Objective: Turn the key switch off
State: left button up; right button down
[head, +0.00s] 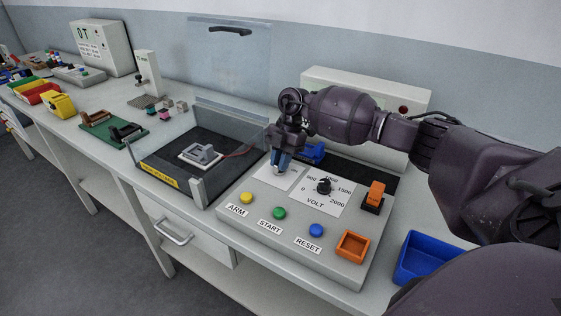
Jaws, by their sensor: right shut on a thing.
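The grey control box (238,225) stands on the bench in the middle right of the head view. My right gripper (280,168) reaches down to a white plate (266,179) at the box's upper left. It is shut there, at the place of the key switch. The key switch itself is hidden behind the fingers, so its turn position cannot be told. My left gripper is not in view.
The box also carries a volt dial (324,186), an orange rocker switch (375,193), yellow, green and blue buttons, and an orange square frame (353,245). A clear-walled test enclosure (198,190) stands close on the left. A blue bin (425,257) is at right.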

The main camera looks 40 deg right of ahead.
jog(key=n, duration=0.1)
jog(key=n+g, duration=0.1)
jog(key=n, duration=0.1)
jog(key=n+b, duration=0.1)
jog(key=shift+a+f+n+g+h, duration=0.1)
jog(key=shift+f+n+g+h, duration=0.2)
jog(key=shift+f+g+h, duration=0.1)
jog(key=n+g+h+b, duration=0.1)
jog(key=n, duration=0.3)
jog(key=shift+a+r+n+h, duration=0.1)
jog(key=shift+n+h, duration=0.2)
jog(key=shift+n, duration=0.4)
jog(key=c, duration=1.1)
grip_release()
jog(key=shift+w, duration=0.1)
jog(key=shift+r, duration=0.2)
